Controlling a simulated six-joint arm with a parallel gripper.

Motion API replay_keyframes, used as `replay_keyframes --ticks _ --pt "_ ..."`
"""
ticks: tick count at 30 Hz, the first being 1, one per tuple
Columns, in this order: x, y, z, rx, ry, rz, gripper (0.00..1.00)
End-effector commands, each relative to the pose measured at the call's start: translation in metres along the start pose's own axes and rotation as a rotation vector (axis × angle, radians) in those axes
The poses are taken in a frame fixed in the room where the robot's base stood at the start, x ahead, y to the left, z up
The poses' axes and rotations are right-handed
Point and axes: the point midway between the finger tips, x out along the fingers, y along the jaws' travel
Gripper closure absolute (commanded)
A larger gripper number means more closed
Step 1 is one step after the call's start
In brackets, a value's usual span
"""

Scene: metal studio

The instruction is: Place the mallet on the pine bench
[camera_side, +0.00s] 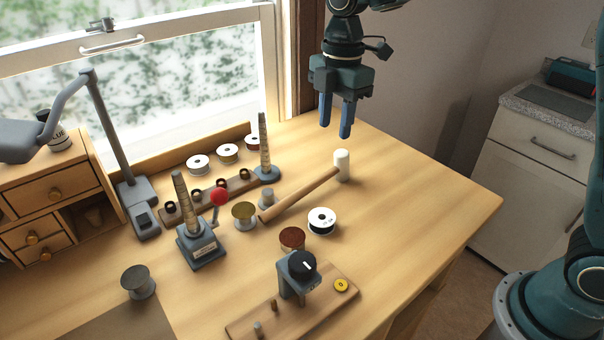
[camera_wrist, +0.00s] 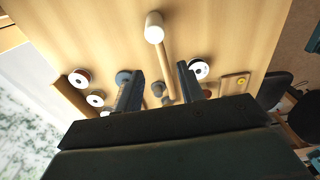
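The mallet, with a white head (camera_side: 342,165) and a wooden handle (camera_side: 300,195), is on the light wooden bench (camera_side: 430,195). Its head is toward the back right and its handle runs down to the left, the end beside small spools. In the wrist view the mallet head (camera_wrist: 154,27) is at top centre, with the handle running down between my fingers. My gripper (camera_side: 336,130) is above and a little behind the mallet head, fingers pointing down and apart, with nothing between them. In the wrist view my gripper (camera_wrist: 160,80) also shows two separated dark fingers.
A black-and-white spool (camera_side: 322,221) and a copper spool (camera_side: 292,239) stand close to the handle. A tall cone on a grey base (camera_side: 265,172) and a red-knobbed device (camera_side: 202,245) stand left. A wooden board with a black knob (camera_side: 302,265) lies in front. The bench's right side is clear.

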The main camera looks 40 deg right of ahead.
Motion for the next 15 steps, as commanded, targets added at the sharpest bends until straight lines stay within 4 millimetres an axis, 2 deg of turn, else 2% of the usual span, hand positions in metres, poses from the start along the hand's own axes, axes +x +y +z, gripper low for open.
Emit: replay_keyframes --ticks 8,15 --pt "-0.012 -0.013 0.006 0.078 0.004 0.026 0.61" --pt "-0.038 -0.05 0.023 0.302 0.024 0.098 0.61"
